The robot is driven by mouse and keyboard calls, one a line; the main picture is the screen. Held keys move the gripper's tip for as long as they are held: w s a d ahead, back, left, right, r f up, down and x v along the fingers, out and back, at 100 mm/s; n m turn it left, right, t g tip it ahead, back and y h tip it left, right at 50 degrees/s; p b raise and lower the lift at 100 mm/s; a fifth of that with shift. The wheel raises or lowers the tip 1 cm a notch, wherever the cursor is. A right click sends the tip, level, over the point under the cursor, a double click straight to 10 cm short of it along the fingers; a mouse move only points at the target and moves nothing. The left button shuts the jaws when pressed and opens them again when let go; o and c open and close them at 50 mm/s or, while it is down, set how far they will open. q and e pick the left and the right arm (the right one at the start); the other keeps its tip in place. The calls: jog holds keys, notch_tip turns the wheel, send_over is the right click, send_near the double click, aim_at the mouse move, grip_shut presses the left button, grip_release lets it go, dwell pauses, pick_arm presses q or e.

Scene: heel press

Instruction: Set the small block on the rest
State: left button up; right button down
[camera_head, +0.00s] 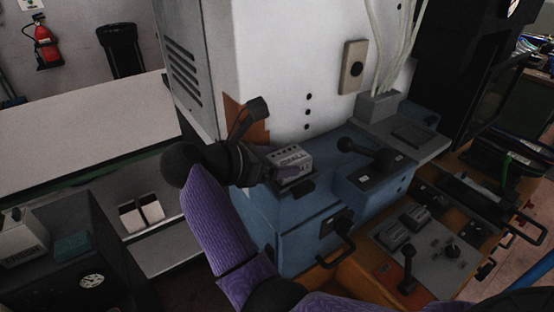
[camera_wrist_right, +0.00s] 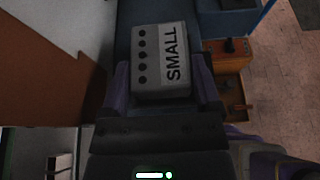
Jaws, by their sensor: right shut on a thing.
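The small block (camera_head: 290,156) is a pale grey box with a row of dark holes. Its white label reads "SMALL" in the right wrist view (camera_wrist_right: 160,60). My right gripper (camera_head: 286,170) is shut on it, with one purple finger on each side in the right wrist view (camera_wrist_right: 163,88). The block is over the blue bed of the machine (camera_head: 285,210), in front of the white housing. I cannot tell whether it touches the blue surface below. I cannot make out the rest as a separate part. My left gripper is not in view.
A control panel (camera_head: 425,240) with levers lies at lower right. A labelled pale block (camera_head: 22,238) sits on the dark cabinet at lower left. The white bench (camera_head: 80,125) is clear.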

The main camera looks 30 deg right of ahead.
jog(key=shift+f, duration=0.15)
grip_release()
jog(key=p+v, duration=0.3)
jog(key=v, duration=0.7)
